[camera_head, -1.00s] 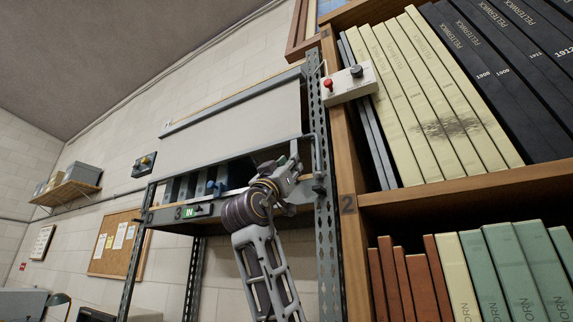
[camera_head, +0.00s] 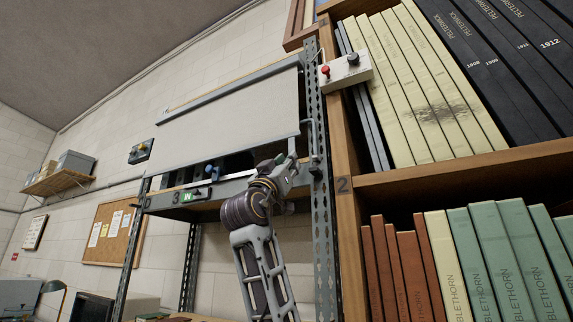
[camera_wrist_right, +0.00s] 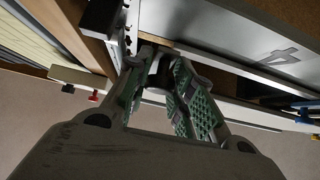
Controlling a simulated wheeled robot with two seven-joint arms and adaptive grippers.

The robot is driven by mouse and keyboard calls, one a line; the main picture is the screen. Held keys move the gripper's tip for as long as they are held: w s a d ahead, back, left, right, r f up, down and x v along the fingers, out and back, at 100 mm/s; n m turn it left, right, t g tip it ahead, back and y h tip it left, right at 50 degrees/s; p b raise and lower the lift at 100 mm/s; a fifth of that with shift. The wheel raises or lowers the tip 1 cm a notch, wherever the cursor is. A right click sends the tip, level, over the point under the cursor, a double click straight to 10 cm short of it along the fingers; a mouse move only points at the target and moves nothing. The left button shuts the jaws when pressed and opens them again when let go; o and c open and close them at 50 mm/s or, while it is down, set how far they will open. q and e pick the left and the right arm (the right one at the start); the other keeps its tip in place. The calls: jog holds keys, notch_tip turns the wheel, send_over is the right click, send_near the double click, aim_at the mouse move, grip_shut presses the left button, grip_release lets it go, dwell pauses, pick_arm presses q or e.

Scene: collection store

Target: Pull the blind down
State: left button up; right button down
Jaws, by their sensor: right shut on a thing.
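The blind (camera_head: 235,125) is a pale grey sheet hanging in the metal rack below a grey roller bar (camera_head: 230,93). Its lower edge hangs a little above the rack's shelf, leaving a narrow dark gap. My right gripper (camera_head: 288,168) is at the lower right of the blind, beside the rack's right post. It is shut on part of the blind's bottom edge; its fingers hide the exact spot. My left gripper does not show.
The perforated rack post (camera_head: 320,190) and a wooden bookcase (camera_head: 345,210) full of volumes stand close to the right of my arm.

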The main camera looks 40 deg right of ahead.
dwell(0.3)
jog(key=c, duration=1.2)
grip_release()
jog(key=shift+v, duration=6.05)
